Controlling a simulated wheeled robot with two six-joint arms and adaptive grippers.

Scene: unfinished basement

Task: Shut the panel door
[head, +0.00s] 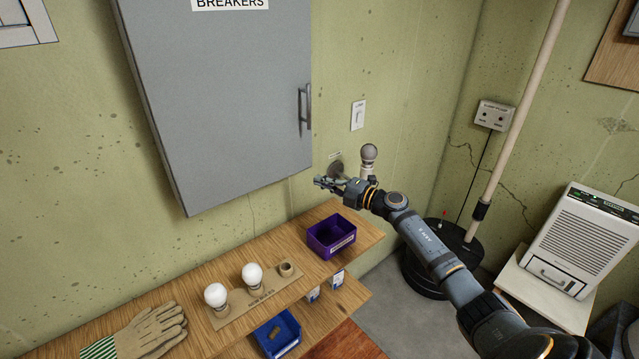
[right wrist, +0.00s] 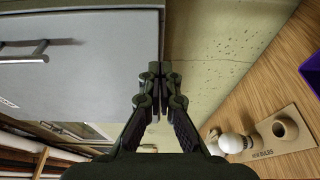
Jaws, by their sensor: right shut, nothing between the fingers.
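The panel door (head: 225,105) is a grey metal door labelled BREAKERS, on the green wall in the head view. Its bar handle (head: 304,110) is near its right edge. The door (right wrist: 75,62) and handle (right wrist: 24,55) also show in the right wrist view. I cannot tell whether the door is fully flush. My right gripper (head: 320,183) is shut and empty, just beyond the door's lower right corner in the head view. In the wrist view its fingers (right wrist: 157,95) overlap the door's bottom edge; contact is unclear. My left gripper is not in view.
Below is a wooden shelf (head: 205,325) with a purple bin (head: 331,236), a bulb holder (head: 232,312) with two bulbs and work gloves (head: 150,335). A white dehumidifier-like unit (head: 585,240) stands right.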

